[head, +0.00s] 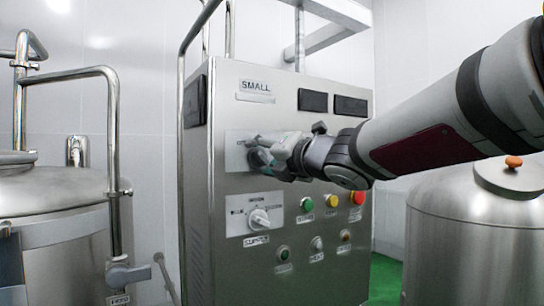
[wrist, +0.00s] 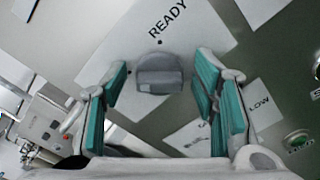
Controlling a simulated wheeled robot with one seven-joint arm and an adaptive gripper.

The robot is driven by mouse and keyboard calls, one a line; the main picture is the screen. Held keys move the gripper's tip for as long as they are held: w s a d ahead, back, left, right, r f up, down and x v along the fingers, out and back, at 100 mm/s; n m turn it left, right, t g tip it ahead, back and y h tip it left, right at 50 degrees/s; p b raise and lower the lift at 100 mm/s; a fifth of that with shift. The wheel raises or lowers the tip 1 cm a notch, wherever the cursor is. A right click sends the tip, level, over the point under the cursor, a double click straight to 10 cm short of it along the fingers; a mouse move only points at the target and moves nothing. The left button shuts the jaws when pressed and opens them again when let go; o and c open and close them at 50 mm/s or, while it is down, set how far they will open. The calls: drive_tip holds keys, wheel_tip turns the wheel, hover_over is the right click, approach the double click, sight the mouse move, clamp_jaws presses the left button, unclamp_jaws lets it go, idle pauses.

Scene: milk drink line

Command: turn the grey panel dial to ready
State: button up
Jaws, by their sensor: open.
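The grey panel dial (wrist: 158,74) sits on a white plate (wrist: 195,28) in the wrist view, with the word READY (wrist: 168,19) printed above it. Dark marks show between the dial and that word. I cannot tell which mark the dial points at. My gripper (wrist: 161,71) is open, with one teal-padded finger on each side of the dial and a visible gap to it on both sides. In the head view my gripper (head: 268,154) is at the panel's upper plate (head: 235,140) and hides most of the dial.
The steel cabinet (head: 230,260) carries a second, white dial (head: 259,219) below. Green (head: 306,204), yellow (head: 331,201) and red (head: 357,198) buttons stand close under my wrist. Steel tanks stand left (head: 60,210) and right (head: 450,225). A pipe rail (head: 113,160) rises at left.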

drive_tip(key=c, duration=1)
drive_tip(key=shift+d+m, duration=0.1)
drive_tip(key=shift+m, duration=0.3)
drive_tip(key=m+p, duration=0.1)
drive_tip(key=m, duration=0.3)
drive_tip(key=m+p, duration=0.2)
drive_tip(key=m, duration=0.2)
drive_tip(key=shift+f+m, duration=0.15)
drive_tip(key=shift+m, duration=0.15)
drive_tip(key=m+p, duration=0.2)
drive_tip(key=m, duration=0.3)
drive_tip(key=shift+f, duration=0.15)
drive_tip(key=shift+f+m+p, duration=0.15)
drive_tip(key=shift+m+p, duration=0.6)
drive_tip(key=shift+m, duration=0.95)
